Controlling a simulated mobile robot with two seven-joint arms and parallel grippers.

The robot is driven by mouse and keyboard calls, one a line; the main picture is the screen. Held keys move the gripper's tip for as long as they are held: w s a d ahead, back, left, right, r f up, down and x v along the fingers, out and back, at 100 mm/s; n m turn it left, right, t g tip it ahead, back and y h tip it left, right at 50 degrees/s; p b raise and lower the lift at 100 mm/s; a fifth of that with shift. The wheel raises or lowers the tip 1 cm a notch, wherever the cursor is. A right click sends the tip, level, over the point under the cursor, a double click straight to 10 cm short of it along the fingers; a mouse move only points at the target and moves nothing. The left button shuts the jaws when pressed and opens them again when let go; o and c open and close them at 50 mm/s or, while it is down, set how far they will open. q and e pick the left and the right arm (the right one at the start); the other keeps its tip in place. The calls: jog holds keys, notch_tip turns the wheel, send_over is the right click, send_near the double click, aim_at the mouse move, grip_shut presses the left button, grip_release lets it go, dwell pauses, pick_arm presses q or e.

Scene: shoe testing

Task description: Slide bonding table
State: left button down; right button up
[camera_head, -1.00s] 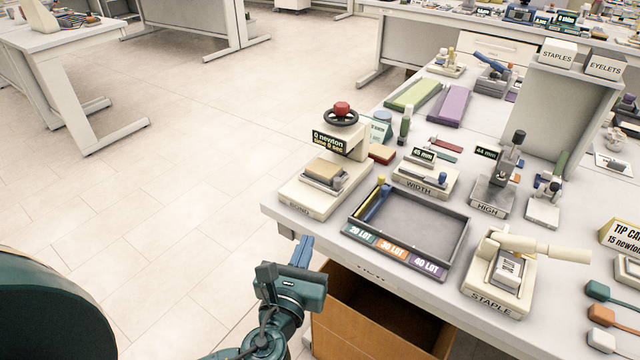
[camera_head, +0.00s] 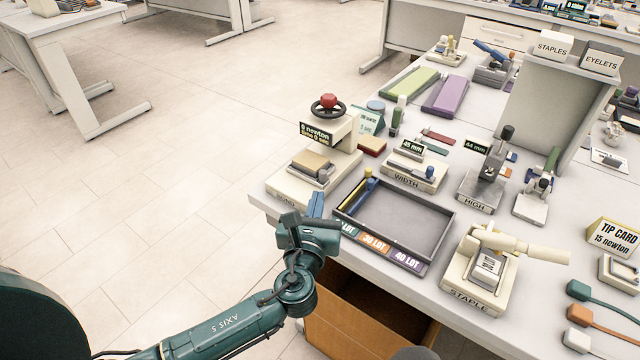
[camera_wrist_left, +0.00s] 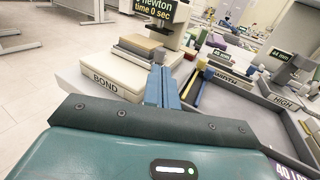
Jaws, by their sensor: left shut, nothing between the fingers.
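The bonding press (camera_head: 318,165) stands at the table's near left corner, with a red-knobbed black wheel on top and a sign reading 0 newton, time 0 sec. Its sliding table (camera_head: 310,163), a tan block on a grey plate, sits out in front on the cream base; it also shows in the left wrist view (camera_wrist_left: 141,46). My left gripper (camera_head: 315,205) is shut and empty at the table edge, just in front of the press base, beside the BOND label (camera_wrist_left: 104,83). In the left wrist view its blue fingers (camera_wrist_left: 162,88) point toward the press. My right gripper is not in view.
A dark tray (camera_head: 400,215) with 30 LOT and 40 LOT labels lies right of the press, close to my left gripper. Open floor lies to the left.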

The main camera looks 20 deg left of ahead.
aim_at(323, 177)
pick_arm(q)
jog(key=w, duration=0.4)
jog(key=shift+a, duration=0.25)
jog(key=shift+w, duration=0.35)
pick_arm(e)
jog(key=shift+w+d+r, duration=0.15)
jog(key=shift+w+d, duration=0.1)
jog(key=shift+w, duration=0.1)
pick_arm(q)
jog(key=w, duration=0.1)
jog(key=w+d, duration=0.1)
jog(key=w, duration=0.1)
jog(key=shift+w, duration=0.15)
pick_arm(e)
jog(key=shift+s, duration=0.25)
